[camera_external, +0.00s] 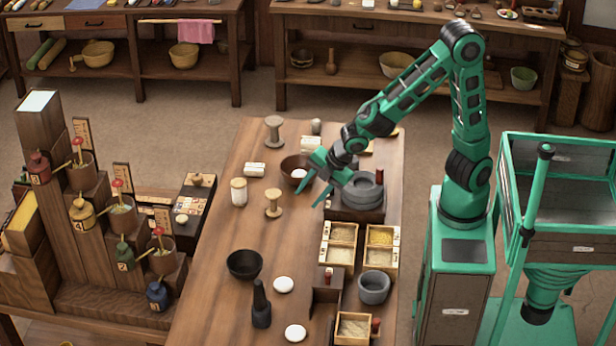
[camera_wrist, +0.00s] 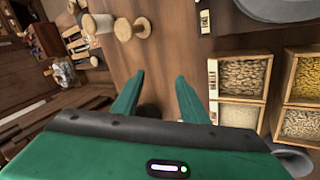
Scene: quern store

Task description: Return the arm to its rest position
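My green arm reaches left from its base over the wooden table (camera_external: 215,245) in the external view. My gripper (camera_external: 314,199) hangs above the table, between a wooden spool (camera_external: 273,205) and the grey stone quern (camera_external: 362,190). Its fingers are spread apart with nothing between them. In the wrist view my gripper (camera_wrist: 158,82) also shows two separated green fingers over bare tabletop. A dark round shape partly shows low between them.
Grain boxes (camera_external: 340,234) and a grey stone bowl (camera_external: 374,287) lie along the table's right side. A dark bowl (camera_external: 244,264) and a black pestle-like piece (camera_external: 261,305) stand in front. A stepped rack (camera_external: 85,235) stands left. A green-framed hopper (camera_external: 560,200) stands right of my base.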

